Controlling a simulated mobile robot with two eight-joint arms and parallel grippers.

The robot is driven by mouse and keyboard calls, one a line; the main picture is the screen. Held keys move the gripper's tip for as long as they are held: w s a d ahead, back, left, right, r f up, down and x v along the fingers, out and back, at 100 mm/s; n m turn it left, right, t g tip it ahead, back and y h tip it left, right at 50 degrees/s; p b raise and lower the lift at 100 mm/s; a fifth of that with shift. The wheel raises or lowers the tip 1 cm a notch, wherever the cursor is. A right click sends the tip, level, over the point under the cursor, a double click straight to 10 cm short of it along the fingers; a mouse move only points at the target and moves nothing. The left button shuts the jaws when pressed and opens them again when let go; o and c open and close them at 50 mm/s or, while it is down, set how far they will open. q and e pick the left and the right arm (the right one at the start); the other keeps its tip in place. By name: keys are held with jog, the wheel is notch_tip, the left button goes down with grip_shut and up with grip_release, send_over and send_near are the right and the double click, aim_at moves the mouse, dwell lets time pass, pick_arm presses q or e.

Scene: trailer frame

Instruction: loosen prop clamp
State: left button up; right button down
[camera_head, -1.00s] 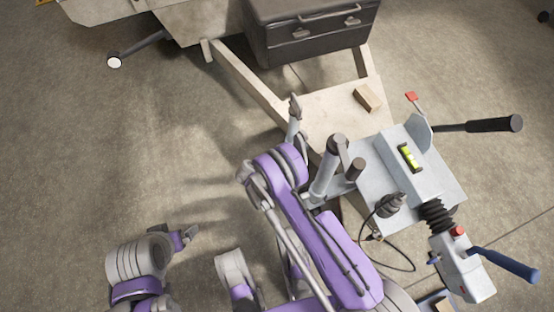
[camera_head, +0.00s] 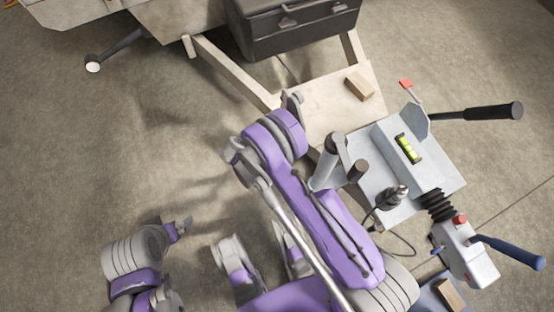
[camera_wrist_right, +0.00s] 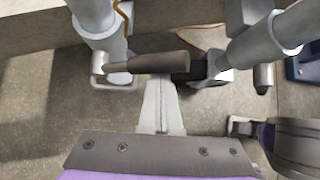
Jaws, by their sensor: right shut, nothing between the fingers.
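In the right wrist view, a dark tapered clamp handle (camera_wrist_right: 155,63) lies crosswise between two grey upright tubes, the left tube (camera_wrist_right: 98,25) and the right tube (camera_wrist_right: 270,42). My right gripper (camera_wrist_right: 160,85) is shut and empty, its pale fingertips just below the handle; I cannot tell whether they touch. In the head view, a grey prop tube (camera_head: 326,165) stands beside the drawbar with a short dark-topped post next to it; my right arm hides the clamp and the gripper there. My left gripper (camera_head: 183,226) is at the lower left, away from the trailer; its jaws are too small to judge.
The coupling plate carries a yellow spirit level (camera_head: 408,148), a black-gripped lever (camera_head: 480,113) and a blue-handled coupling (camera_head: 510,250). A wooden block (camera_head: 360,84) lies on the frame board, near a dark toolbox (camera_head: 295,25). Open floor (camera_head: 120,165) lies to the left.

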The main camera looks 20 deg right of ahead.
pick_arm(q)
jog(key=shift+w+d, duration=0.1)
jog(key=shift+w, duration=0.05)
pick_arm(e)
jog(key=shift+w+r, duration=0.65)
jog(key=shift+r, duration=0.2)
